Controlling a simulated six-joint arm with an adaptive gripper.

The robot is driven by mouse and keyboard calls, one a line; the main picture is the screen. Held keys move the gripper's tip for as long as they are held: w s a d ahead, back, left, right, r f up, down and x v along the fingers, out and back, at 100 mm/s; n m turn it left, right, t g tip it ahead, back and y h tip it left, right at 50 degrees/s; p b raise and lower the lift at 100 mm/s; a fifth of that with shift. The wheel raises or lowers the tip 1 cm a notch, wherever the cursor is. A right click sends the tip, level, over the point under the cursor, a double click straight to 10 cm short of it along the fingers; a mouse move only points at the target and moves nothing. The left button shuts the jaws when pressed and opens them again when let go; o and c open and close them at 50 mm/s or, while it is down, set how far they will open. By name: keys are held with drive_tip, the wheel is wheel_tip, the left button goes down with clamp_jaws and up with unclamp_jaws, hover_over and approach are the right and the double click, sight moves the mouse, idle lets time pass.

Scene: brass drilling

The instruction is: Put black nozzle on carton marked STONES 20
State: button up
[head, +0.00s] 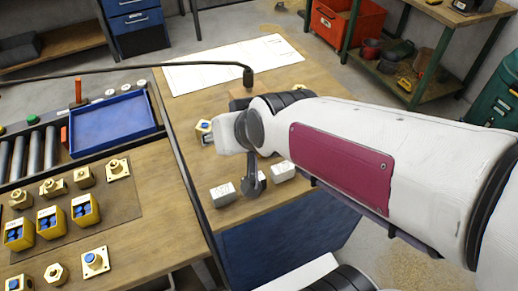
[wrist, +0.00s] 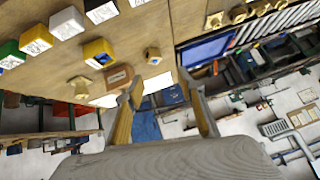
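My gripper (wrist: 160,92) is open in the wrist view, its two fingers apart with nothing held between them. In the head view my gripper (head: 253,182) hangs over the bench's front part, partly hidden by my arm. White-topped cartons (head: 222,194) stand around it. I cannot make out a loose black nozzle for certain.
A blue tray (head: 112,124) lies at the left beside rollers. Yellow boxes (head: 83,210) and brass fittings (head: 118,169) stand on the left bench. A white sheet (head: 225,65) lies at the back.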

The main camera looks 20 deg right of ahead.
drive_tip(key=s+d+n+g+h, duration=0.1)
drive_tip(key=s+d+g, duration=0.2)
drive_tip(key=s, duration=1.1)
drive_tip(key=shift+s+d+r, duration=0.2)
drive_tip(key=shift+d+r, duration=0.15)
drive_tip(key=shift+r, duration=0.05)
idle(0.4)
